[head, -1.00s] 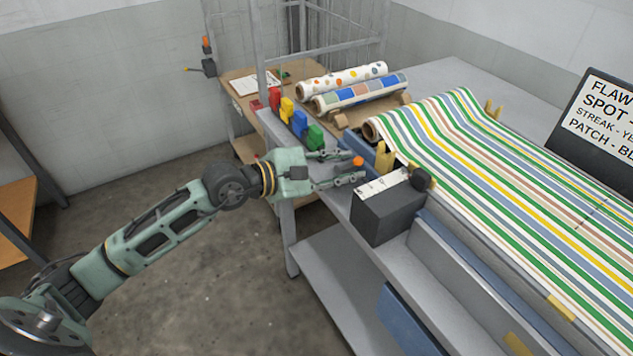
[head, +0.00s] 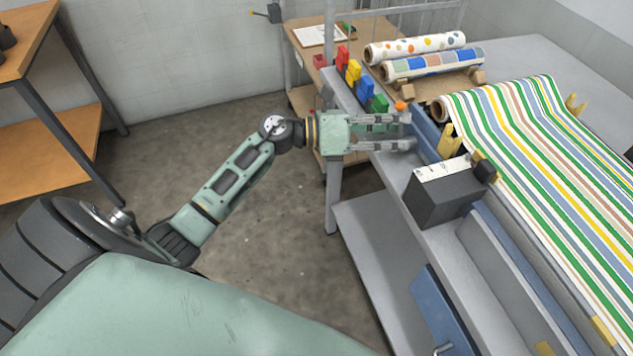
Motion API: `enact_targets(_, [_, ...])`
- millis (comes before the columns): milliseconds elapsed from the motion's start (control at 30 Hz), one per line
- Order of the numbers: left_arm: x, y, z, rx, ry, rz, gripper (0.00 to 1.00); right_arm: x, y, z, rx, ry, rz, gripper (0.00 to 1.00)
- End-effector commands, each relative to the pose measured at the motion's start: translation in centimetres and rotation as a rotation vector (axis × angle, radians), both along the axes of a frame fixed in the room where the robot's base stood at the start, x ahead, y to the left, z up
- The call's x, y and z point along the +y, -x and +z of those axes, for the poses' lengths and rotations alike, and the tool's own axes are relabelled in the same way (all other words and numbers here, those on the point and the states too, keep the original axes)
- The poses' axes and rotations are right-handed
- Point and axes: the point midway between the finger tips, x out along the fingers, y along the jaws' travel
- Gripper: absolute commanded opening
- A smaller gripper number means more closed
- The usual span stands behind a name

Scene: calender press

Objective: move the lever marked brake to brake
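A dark box (head: 440,203) with a white label plate (head: 442,168) on top stands at the bench's near left edge. A black knob (head: 485,171) with a yellow piece beside it is at its right end. The label is too small to read, so I cannot tell whether this is the brake lever. My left gripper (head: 411,132) is open, its fingers apart and pointing right over the bench edge, just beyond the box. Nothing shows between its fingers. A small orange knob (head: 400,106) shows beside the far finger; its base is hidden. My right gripper is not in view.
Coloured blocks (head: 354,73) line the bench beyond the gripper. Patterned rolls (head: 432,64) lie behind them. Striped cloth (head: 550,140) covers the right. A wall-mounted box with a yellow lever (head: 268,13) is at the top. A wooden shelf (head: 62,150) stands left; floor between is clear.

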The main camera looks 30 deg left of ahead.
Motion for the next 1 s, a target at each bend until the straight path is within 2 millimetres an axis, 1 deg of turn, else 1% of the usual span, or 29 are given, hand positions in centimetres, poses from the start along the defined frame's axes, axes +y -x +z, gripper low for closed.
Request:
enact_targets(33, [0.1,-0.2,0.2,0.039,0.052,0.002,0.29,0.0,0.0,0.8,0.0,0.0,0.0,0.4])
enact_targets(67, [0.2,-0.2,0.1,0.062,0.083,0.002,0.29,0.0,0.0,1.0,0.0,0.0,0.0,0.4])
enact_targets(133, [1.1,0.4,-0.6,0.071,0.086,0.003,0.29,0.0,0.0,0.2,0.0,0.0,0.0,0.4])
enact_targets(367, [4.1,2.8,-0.7,0.068,0.08,0.0,0.29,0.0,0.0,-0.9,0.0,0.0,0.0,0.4])
enact_targets(533, [6.7,4.8,-0.7,0.067,0.077,0.0,0.29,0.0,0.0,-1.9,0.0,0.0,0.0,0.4])
enact_targets(600, [6.2,4.2,0.5,0.078,0.171,0.051,0.29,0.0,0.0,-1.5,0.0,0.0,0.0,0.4])
enact_targets(733, [6.5,3.4,1.5,0.105,0.314,0.141,0.29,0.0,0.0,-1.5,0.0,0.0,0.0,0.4])
enact_targets(900, [7.4,2.7,2.3,0.158,0.503,0.261,0.29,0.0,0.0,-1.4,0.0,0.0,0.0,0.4])
enact_targets(1000, [8.2,2.4,2.3,0.197,0.612,0.333,0.29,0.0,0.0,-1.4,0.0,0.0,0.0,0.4])
